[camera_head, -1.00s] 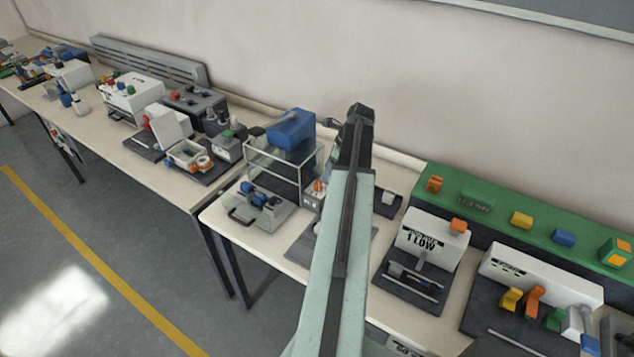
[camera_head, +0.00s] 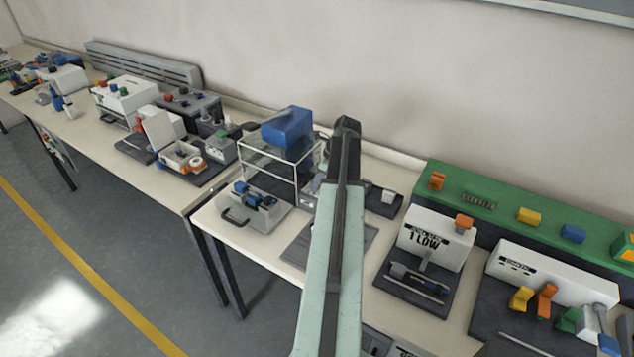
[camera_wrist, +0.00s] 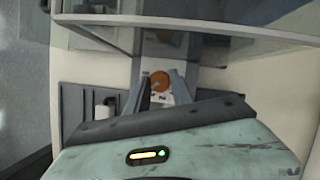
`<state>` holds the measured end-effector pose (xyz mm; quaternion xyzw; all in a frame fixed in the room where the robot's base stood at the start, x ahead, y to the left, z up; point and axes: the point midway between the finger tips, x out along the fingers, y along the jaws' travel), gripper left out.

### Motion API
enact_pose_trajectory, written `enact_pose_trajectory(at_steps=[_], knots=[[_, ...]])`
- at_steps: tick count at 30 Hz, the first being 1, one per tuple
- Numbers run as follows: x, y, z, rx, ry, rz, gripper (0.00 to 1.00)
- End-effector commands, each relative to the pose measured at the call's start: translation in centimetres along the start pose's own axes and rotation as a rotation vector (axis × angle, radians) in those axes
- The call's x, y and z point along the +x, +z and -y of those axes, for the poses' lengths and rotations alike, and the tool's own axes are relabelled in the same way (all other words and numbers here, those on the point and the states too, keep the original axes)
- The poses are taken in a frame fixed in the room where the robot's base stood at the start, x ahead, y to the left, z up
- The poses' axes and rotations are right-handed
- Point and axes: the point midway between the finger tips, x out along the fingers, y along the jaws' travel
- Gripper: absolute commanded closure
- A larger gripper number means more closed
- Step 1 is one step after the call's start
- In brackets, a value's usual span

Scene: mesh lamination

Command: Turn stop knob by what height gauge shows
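A white box (camera_head: 430,240) at the right of the near bench carries a display reading "1 LOW" and an orange block on top; its small upper line is too blurred to read, so I take it as the height gauge. In the wrist view a round orange knob (camera_wrist: 159,81), likely the stop knob, sits on a small pale block. My gripper (camera_wrist: 158,84) is open, one finger on each side of the knob as seen; contact cannot be told. In the head view my gripper (camera_head: 346,128) points toward the wall, and my arm hides the knob.
A clear-walled frame with a blue block (camera_head: 287,128) on top stands just left of my arm. A green rail (camera_head: 505,210) runs along the back right. A white box with colored levers (camera_head: 540,280) is at the far right. Crowded fixtures fill the left bench.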

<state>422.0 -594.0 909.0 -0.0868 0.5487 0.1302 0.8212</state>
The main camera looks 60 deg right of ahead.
Motion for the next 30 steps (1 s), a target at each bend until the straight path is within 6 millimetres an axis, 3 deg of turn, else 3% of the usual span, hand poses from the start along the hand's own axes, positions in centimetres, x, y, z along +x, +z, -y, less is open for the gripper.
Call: enact_pose_trajectory(at_steps=[10, 19, 20, 21, 30], knots=[[0.03, 0.04, 0.35, -0.241, 0.100, -0.001, 1.00], [0.02, 0.00, 0.17, -0.258, 0.107, 0.000, 1.00], [0.02, 0.00, 0.17, -0.258, 0.107, 0.000, 0.64], [0.02, 0.00, 0.17, -0.258, 0.106, 0.000, 0.53], [-0.02, -0.01, 0.18, -0.257, 0.106, 0.000, 0.51]])
